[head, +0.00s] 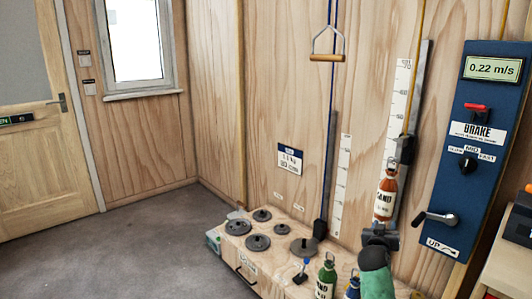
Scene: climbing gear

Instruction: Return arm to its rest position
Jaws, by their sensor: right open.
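My right gripper (380,238) is at the lower right of the head view, at the end of a dark green arm part that comes up from the bottom edge. It is open, just below an orange sand bottle (385,197). The bottle stands upright in front of the tall scale on the wall. I cannot tell whether the fingers touch its base. My left gripper is not in view.
A wooden bench (243,262) carries several dark weight discs and sand bottles, including a green one (326,278). A blue control panel (485,150) reads 0.22 m/s and has a crank (436,218). A wooden-handled bar (327,57) hangs above. The floor at left is clear.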

